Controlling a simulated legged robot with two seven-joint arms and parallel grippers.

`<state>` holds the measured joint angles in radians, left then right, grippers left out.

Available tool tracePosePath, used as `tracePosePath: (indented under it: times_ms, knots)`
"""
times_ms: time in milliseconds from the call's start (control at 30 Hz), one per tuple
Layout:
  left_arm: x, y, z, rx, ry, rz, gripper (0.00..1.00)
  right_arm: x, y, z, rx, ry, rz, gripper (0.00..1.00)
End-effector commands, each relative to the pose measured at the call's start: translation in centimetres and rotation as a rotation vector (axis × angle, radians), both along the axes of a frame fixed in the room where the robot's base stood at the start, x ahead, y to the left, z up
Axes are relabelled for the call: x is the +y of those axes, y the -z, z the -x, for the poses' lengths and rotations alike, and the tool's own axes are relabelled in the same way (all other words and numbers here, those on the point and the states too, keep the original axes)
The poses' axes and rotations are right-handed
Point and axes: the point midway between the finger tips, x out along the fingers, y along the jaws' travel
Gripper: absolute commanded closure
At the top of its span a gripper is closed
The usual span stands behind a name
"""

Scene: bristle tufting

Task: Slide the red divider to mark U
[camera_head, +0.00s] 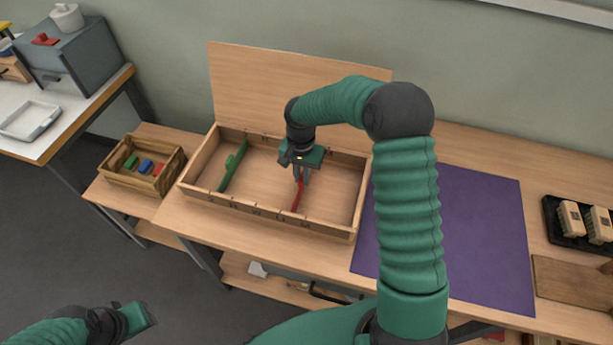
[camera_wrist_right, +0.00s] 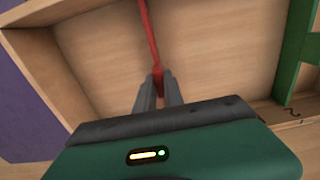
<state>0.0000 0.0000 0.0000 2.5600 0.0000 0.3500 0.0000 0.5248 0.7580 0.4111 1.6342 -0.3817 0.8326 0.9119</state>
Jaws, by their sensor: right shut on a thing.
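The red divider (camera_head: 297,196) stands across the wooden tray (camera_head: 260,226), right of its middle in the head view. My right gripper (camera_head: 301,177) reaches down from above and is shut on the red divider. The right wrist view shows the red divider (camera_wrist_right: 150,45) running away from between the two grey fingers (camera_wrist_right: 158,88). A green divider (camera_head: 233,167) stands in the left part of the tray. Small dark marks line the tray's front rim, too small to read for certain.
A purple mat (camera_head: 485,230) lies right of the tray. A black tray with pale blocks (camera_head: 571,217) is at the far right. A wooden crate (camera_head: 155,186) with coloured blocks stands on the left. An upright wooden board (camera_head: 280,85) rises behind the tray.

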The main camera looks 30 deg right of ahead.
Motion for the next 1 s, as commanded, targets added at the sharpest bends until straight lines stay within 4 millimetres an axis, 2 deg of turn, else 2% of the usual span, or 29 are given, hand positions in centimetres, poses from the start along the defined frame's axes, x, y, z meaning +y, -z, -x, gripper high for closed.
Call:
tracePosePath:
  times_ms: [33,133,400,433,600,867,1000]
  knots:
    - [0.0,-0.2,0.0,0.000,0.000,0.000,0.64,0.5,-0.1,-0.8,-0.006,-0.003,0.003,1.00]
    - [0.0,-0.3,0.0,0.000,0.000,0.000,0.64,1.2,-0.1,-1.6,-0.007,-0.002,0.002,1.00]
    - [0.0,-0.2,0.0,0.000,0.000,0.000,0.64,1.2,-0.1,-1.7,-0.008,-0.001,0.003,1.00]
    - [0.0,-0.2,0.0,0.000,0.000,0.000,0.64,1.2,-0.1,-1.7,-0.008,-0.001,0.003,0.85]
    - [0.0,-0.2,0.0,0.000,0.000,0.000,0.64,1.3,-0.1,-1.6,-0.006,-0.001,0.001,0.65]
    - [0.0,-0.2,0.0,0.000,0.000,0.000,0.64,1.3,-0.2,-1.5,-0.005,-0.001,0.001,0.65]
    - [0.0,-0.3,0.0,0.000,0.000,0.000,0.64,1.3,-1.5,-1.6,-0.007,-0.001,0.002,0.65]
